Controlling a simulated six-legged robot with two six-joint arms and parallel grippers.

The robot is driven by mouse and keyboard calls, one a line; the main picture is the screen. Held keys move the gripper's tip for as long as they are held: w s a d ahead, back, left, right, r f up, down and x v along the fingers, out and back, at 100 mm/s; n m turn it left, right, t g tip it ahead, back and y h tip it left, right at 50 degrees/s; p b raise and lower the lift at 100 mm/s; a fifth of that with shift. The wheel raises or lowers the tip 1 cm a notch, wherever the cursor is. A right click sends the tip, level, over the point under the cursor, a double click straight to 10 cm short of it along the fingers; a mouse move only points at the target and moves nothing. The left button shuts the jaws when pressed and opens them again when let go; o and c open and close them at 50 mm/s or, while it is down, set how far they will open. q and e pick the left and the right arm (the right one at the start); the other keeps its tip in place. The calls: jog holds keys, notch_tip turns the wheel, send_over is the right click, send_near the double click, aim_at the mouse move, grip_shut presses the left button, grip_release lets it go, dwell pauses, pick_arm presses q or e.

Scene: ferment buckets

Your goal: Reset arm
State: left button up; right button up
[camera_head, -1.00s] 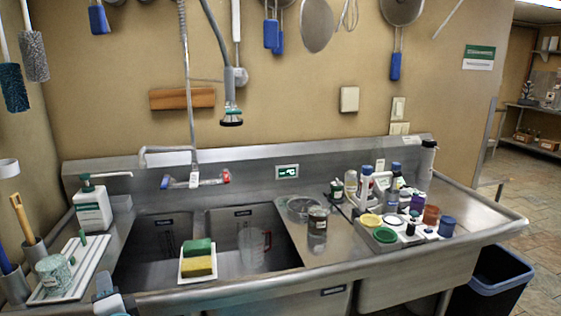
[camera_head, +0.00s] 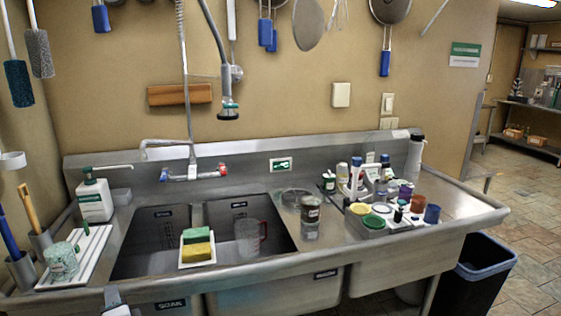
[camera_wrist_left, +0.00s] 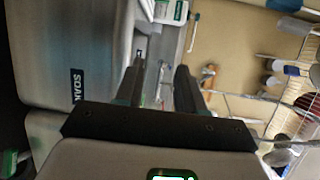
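My left gripper (camera_head: 112,296) shows only in part at the bottom left of the head view, in front of the sink's front edge. In the left wrist view its two dark fingers (camera_wrist_left: 158,88) stand apart with nothing between them. Beyond them the wrist view shows the steel sink front with a "SOAK" label (camera_wrist_left: 77,86) and the tan wall. My right gripper is in neither view.
The steel sink (camera_head: 300,287) spans the front. A sponge tray (camera_head: 197,264) and a clear jug (camera_head: 248,238) sit at its basins. A white drying tray (camera_head: 88,262) is left. Several bottles and a caddy (camera_head: 352,186) stand right. A black bin (camera_head: 484,275) is at lower right.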

pick_arm(q)
jog(key=s+d+f+g+h, duration=0.25)
jog(key=d+f, duration=0.25)
jog(key=f, duration=0.4)
jog(key=s+d+f+g+h, duration=0.1)
jog(key=s+d+f+h, duration=0.25)
jog(key=d+f, duration=0.35)
jog(key=s+d+f+g+h, duration=0.1)
jog(key=s+d+f+h, duration=0.25)
jog(key=f, duration=0.65)
jog(key=s+d+f+n+g+h, duration=0.2)
jog(key=s+d+f+n+g, duration=0.1)
jog(key=s, duration=0.5)
jog(key=s+d+f+n+g+h, duration=0.3)
jog(key=s+d+n+g, duration=0.2)
jog(key=s+d+n, duration=0.3)
jog(key=shift+s+f+n, duration=0.25)
jog(key=shift+s+n, duration=0.35)
jog(key=shift+n, duration=0.3)
jog(key=shift+h, duration=0.25)
